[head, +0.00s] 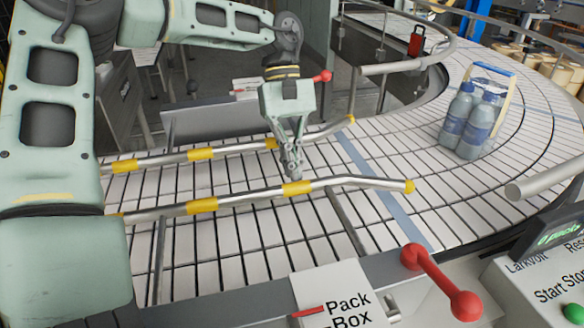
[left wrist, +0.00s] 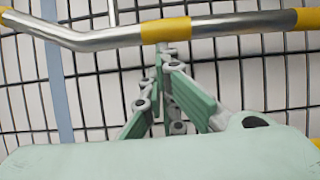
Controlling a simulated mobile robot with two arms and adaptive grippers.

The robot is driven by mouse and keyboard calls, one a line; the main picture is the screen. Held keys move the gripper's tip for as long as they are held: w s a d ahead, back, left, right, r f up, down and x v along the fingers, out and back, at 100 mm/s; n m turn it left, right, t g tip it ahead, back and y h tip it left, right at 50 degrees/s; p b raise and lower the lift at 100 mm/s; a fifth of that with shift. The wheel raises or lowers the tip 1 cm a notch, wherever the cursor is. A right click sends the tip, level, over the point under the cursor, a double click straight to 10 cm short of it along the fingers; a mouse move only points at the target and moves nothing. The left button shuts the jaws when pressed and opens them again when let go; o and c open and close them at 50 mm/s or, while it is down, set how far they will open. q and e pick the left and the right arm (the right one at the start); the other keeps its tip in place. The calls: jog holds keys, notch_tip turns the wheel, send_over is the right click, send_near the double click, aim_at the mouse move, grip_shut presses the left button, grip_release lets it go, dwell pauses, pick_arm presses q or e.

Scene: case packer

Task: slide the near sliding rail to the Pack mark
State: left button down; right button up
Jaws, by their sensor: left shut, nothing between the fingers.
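The near sliding rail (head: 245,197), a metal bar with yellow bands, lies across the conveyor in the head view. It also crosses the top of the left wrist view (left wrist: 95,40). My left gripper (head: 293,172) points down over the conveyor, shut and empty, its tips at the rail's far side near a yellow band. In the left wrist view the fingertips (left wrist: 166,58) are close to the rail; I cannot tell whether they touch. A white plate reading "Pack" and "Box" (head: 345,312) is at the front edge, with a red pointer (head: 308,312) at its left. My right gripper is not in view.
The far rail (head: 230,150) runs behind my gripper. A red-knobbed lever (head: 440,285) stands right of the plate. Several bottles in a carrier (head: 470,115) stand on the conveyor at right. A control panel (head: 545,285) is at lower right. The belt between is clear.

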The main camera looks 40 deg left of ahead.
pick_arm(q)
jog(key=shift+s+d, duration=0.15)
jog(key=shift+r, duration=0.2)
jog(key=v, duration=1.1)
jog(key=shift+w+r, duration=0.2)
jog(key=shift+r, duration=0.05)
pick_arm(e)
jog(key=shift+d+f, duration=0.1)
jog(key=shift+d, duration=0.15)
